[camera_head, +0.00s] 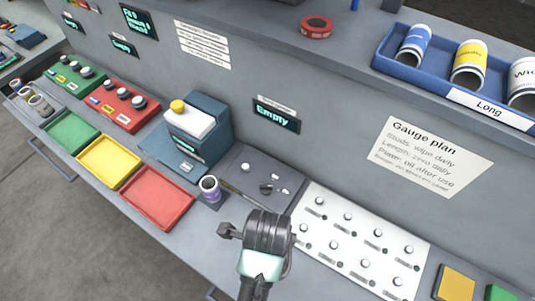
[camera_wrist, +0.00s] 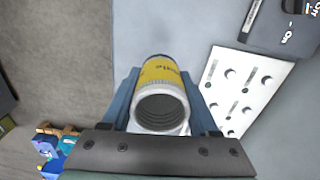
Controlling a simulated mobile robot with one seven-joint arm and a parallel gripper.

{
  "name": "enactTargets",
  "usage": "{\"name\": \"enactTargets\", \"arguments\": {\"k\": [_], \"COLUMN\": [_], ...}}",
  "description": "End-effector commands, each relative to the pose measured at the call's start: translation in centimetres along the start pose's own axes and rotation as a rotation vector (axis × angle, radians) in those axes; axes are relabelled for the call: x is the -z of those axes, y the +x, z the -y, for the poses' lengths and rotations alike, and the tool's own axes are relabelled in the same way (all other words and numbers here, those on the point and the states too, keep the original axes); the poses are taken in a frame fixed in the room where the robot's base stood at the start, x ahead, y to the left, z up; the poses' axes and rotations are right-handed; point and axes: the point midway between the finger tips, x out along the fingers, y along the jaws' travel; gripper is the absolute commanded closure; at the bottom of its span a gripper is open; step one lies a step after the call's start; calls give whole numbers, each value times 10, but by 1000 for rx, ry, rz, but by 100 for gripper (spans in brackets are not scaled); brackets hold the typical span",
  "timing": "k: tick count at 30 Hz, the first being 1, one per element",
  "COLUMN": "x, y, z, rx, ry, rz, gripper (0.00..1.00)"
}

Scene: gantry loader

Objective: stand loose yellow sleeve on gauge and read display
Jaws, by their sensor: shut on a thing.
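My gripper (camera_wrist: 162,98) is shut on a yellow sleeve (camera_wrist: 160,72) in the wrist view. The sleeve has a yellow printed band, pale threaded end and open mouth facing the camera. In the head view my dark wrist hides the sleeve and fingertips. A dark grey plate (camera_head: 232,164) with a pale knob and small parts lies beyond my arm. Above it, a wall display (camera_head: 276,116) reads "Empty". Left of the plate stands a blue-grey device (camera_head: 212,120) with a white block and yellow cap. I cannot tell which of these is the gauge.
A white peg board (camera_head: 345,255) is at right. Green, yellow and red trays (camera_head: 158,197) line the front edge at left. A blue shelf bin (camera_head: 392,62) marked "Long" holds several sleeves.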

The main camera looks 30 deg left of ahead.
Motion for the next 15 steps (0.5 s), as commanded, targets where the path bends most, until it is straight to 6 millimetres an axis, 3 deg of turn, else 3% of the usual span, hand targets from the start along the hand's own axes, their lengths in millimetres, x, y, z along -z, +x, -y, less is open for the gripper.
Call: {"name": "enactTargets", "arguments": {"k": [15], "x": [0], "y": [-12], "z": [1], "rx": [2], "ry": [0], "rz": [1], "gripper": [100]}}
